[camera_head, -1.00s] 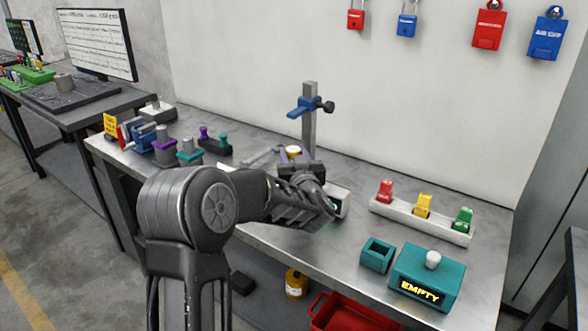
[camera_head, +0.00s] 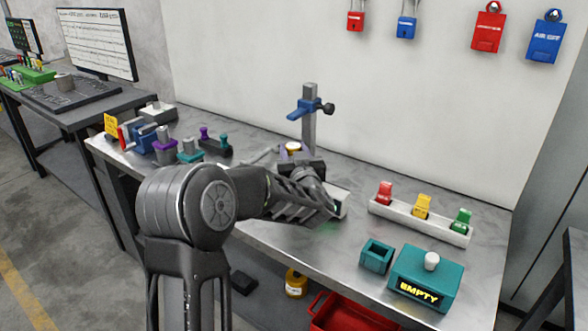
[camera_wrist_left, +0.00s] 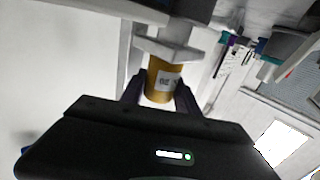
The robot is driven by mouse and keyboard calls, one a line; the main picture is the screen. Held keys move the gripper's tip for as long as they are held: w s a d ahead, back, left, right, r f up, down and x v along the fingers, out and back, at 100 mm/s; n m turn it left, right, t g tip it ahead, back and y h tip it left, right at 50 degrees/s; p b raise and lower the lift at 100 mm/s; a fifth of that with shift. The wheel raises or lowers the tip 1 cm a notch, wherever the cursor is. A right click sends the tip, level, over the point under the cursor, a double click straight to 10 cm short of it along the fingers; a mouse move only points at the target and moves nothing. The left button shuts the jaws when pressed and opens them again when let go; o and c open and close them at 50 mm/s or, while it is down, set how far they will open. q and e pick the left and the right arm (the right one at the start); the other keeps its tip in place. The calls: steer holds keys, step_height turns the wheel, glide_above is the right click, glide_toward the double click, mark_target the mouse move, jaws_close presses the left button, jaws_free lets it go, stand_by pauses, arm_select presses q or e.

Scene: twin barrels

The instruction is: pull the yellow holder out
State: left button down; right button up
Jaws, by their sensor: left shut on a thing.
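The yellow holder (camera_wrist_left: 160,82) is a short yellow cylinder with a pale label, seen in the left wrist view. It meets a pale flanged part (camera_wrist_left: 170,45) at its upper end. My left gripper (camera_wrist_left: 159,92) is shut on it, one finger on each side. In the head view my left gripper (camera_head: 303,168) is at the middle of the bench, below the grey post. A small yellow top (camera_head: 292,148) shows just behind it; the rest there is hidden by my gripper and arm. My right gripper is out of view.
A grey post with a blue clamp (camera_head: 306,107) stands behind my gripper. To the right are a white rack (camera_head: 420,222) with red, yellow and green pieces, an open teal box (camera_head: 376,257) and a teal EMPTY box (camera_head: 427,277). Small fixtures (camera_head: 165,145) crowd the left end.

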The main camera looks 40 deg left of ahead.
arm_select(q)
steer(key=shift+r+p, duration=2.25)
steer(key=shift+r, duration=1)
